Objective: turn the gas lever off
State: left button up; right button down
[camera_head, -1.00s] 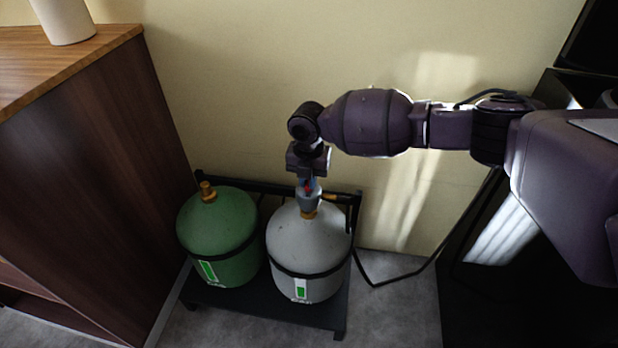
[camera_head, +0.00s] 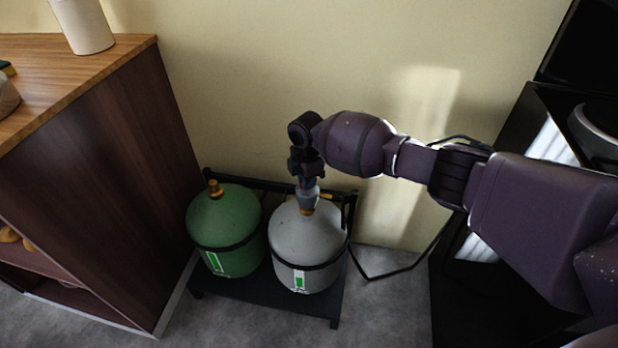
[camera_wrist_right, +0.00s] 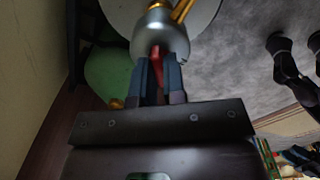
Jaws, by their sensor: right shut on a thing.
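The grey gas cylinder (camera_head: 308,238) stands upright on a low black rack, with the regulator (camera_head: 307,200) on its top. In the right wrist view the silver regulator (camera_wrist_right: 160,34) has a brass fitting at its upper right. The red gas lever (camera_wrist_right: 157,62) sticks out of the regulator towards me. My right gripper (camera_head: 306,184) reaches down onto the regulator from above. In the right wrist view the right gripper (camera_wrist_right: 158,70) has its two fingers shut on the red lever, one on each side. In the head view the hand mostly hides the lever. My left gripper is out of view.
A green cylinder (camera_head: 226,228) stands left of the grey one on the black rack (camera_head: 268,301). A wooden cabinet (camera_head: 110,170) is at the left and a black unit (camera_head: 470,290) at the right. A black hose (camera_head: 390,274) runs between. The wall is close behind.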

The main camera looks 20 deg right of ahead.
jog(key=m+p, duration=0.1)
jog(key=m, duration=0.2)
jog(key=shift+r+m, duration=0.1)
jog(key=shift+m, duration=0.2)
jog(key=shift+m+p, duration=0.3)
jog(key=shift+m, duration=1.7)
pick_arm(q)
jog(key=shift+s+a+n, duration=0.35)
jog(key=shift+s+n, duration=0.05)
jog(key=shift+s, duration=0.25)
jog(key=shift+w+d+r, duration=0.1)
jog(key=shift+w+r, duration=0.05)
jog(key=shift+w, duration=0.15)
pick_arm(e)
jog(key=c, duration=1.2)
grip_release()
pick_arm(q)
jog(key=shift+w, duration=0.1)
